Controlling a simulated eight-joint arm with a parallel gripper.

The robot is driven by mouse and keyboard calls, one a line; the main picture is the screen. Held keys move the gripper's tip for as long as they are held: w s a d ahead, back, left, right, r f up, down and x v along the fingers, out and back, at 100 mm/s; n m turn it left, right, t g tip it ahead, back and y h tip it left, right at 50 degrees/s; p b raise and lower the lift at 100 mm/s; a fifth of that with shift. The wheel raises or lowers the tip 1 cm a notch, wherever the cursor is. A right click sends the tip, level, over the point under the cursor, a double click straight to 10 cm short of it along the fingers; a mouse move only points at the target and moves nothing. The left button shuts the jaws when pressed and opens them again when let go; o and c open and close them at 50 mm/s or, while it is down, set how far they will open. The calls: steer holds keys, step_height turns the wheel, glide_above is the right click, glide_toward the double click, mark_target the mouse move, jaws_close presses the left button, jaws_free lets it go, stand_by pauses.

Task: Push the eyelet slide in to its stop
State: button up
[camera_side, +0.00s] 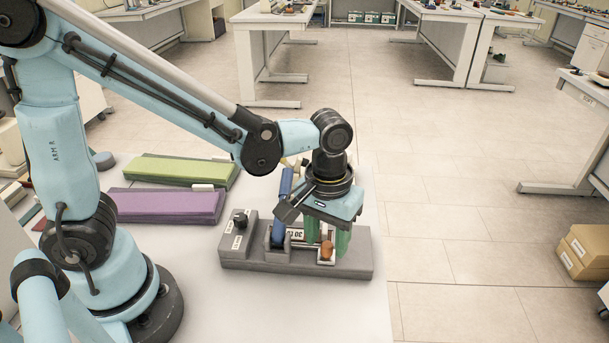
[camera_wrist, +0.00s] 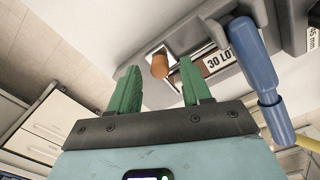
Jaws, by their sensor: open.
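A grey fixture (camera_side: 350,265) stands on the white table, with a "30 LOT" label on it. An orange-brown knob (camera_side: 327,252), which looks like the grip of the eyelet slide, sits at a pale metal frame on its right part. The knob also shows in the wrist view (camera_wrist: 160,67), beyond the fingertips. My gripper (camera_side: 327,246) points down over the fixture. Its two green fingers are open, one to each side of the knob in both views; I see no contact. How far the slide is in cannot be told. The wrist view shows the gripper (camera_wrist: 158,66) empty.
A blue handle (camera_wrist: 253,60) rises from the fixture close beside my gripper; it also shows in the side view (camera_side: 282,205). A black knob (camera_side: 240,220) stands at the fixture's left end. Green (camera_side: 180,170) and purple (camera_side: 165,205) slabs lie behind left. Table in front is clear.

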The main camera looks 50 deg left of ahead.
steer(key=shift+f, duration=0.4)
jaws_close()
